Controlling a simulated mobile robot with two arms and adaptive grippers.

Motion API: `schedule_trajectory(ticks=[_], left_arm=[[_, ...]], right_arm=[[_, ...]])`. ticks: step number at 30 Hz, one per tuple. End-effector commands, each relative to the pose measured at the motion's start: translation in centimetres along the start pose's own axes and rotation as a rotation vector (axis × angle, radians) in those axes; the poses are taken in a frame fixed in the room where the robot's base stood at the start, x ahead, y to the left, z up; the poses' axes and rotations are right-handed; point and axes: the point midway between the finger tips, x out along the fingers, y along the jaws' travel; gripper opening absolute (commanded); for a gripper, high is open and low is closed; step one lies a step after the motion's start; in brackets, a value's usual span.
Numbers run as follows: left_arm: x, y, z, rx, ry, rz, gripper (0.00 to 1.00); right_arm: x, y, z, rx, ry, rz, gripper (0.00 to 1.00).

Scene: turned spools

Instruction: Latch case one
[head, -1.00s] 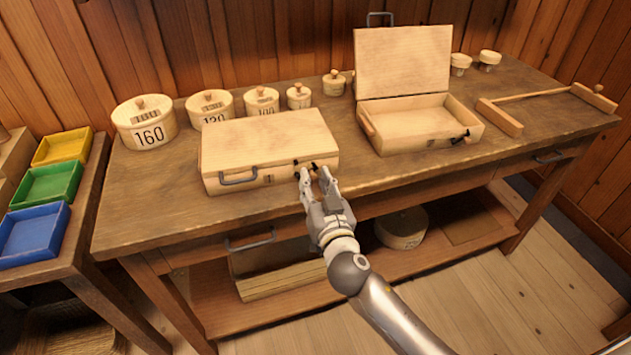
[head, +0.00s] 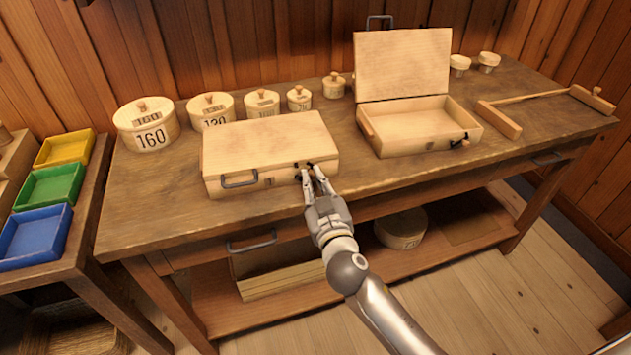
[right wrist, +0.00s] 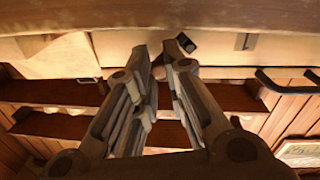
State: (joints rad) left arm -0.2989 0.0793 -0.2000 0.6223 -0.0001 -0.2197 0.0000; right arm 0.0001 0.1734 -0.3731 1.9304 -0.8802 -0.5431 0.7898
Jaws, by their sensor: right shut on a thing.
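The closed wooden case (head: 265,142) lies on the workbench at left of centre, its lid down and its front facing me. It has a dark handle (head: 239,180) and a small dark latch (head: 299,165) on the front, partly hidden by my fingers. My right gripper (head: 309,172) is at the latch, its fingers close together and shut on it. In the right wrist view, the fingertips (right wrist: 160,50) meet the case front beside a black latch piece (right wrist: 186,43). A second case (head: 420,125) stands open to the right, lid raised. My left gripper is not in view.
Round lidded boxes, including one marked 160 (head: 148,124), line the back of the workbench (head: 150,215). A wooden bar frame (head: 500,120) lies at the right. Coloured trays (head: 48,185) sit on a side table. The front left of the bench top is clear.

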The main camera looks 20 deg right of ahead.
Motion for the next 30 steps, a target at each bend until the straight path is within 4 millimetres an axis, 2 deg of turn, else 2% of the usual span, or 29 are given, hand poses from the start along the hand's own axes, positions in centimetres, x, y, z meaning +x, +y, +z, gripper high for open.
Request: schedule_trajectory(ticks=[18,30], left_arm=[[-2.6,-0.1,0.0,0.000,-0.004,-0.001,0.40],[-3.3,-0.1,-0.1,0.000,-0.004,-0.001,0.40]], right_arm=[[0.0,-0.9,-1.8,-0.552,0.001,0.000,0.00],[0.0,-1.4,-2.1,-0.737,0.003,0.000,0.00]])
